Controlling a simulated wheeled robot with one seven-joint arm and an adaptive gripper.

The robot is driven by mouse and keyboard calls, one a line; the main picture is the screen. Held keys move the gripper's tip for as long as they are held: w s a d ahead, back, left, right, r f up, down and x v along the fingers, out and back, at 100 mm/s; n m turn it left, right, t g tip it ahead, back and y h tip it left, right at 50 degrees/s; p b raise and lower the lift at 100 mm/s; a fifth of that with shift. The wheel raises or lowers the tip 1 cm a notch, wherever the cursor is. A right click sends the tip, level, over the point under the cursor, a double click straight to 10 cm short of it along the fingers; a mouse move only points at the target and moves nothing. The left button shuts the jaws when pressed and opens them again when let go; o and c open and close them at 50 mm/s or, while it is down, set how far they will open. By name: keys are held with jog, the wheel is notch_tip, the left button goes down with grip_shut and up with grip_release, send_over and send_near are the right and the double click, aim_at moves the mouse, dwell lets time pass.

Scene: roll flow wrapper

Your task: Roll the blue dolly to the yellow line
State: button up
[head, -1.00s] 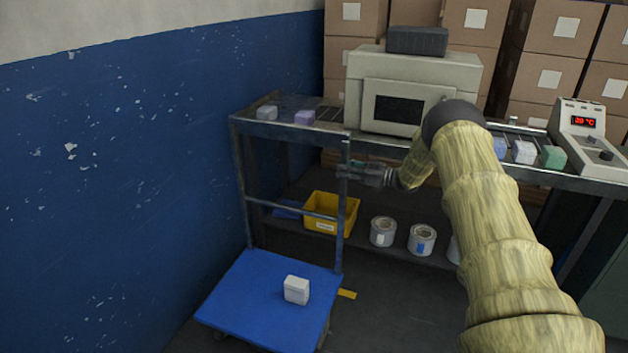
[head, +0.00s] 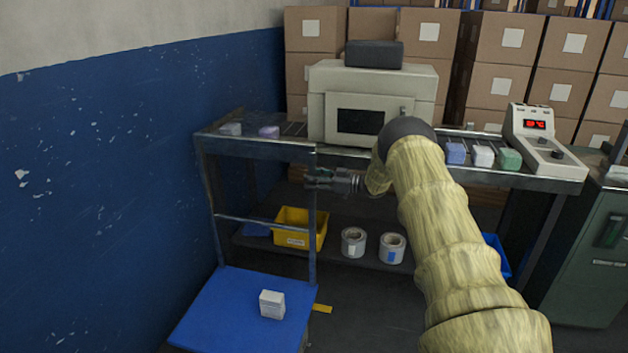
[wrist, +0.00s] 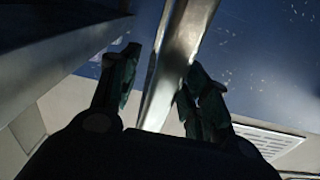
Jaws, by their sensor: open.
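The blue dolly (head: 232,308) stands at the lower left in the head view, near the blue wall. A small white box (head: 272,304) sits on its deck. Its grey metal handle frame (head: 312,235) rises at the far side of the deck. My gripper (head: 318,178) is at the handle's right upright, near its top. In the wrist view the upright (wrist: 172,65) passes between my two open fingers (wrist: 158,92); I cannot tell whether they touch it. A short piece of the yellow line (head: 322,309) shows on the floor just right of the deck; the rest is hidden.
The conveyor table (head: 555,180) with the wrapper machine (head: 370,95) stands behind the dolly. Under it are a yellow bin (head: 299,239) and film rolls (head: 391,248). The blue wall (head: 100,200) bounds the left. A green cabinet (head: 590,260) stands right.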

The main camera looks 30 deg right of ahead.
jog(key=v, duration=1.2)
jog(key=shift+d+f, duration=0.1)
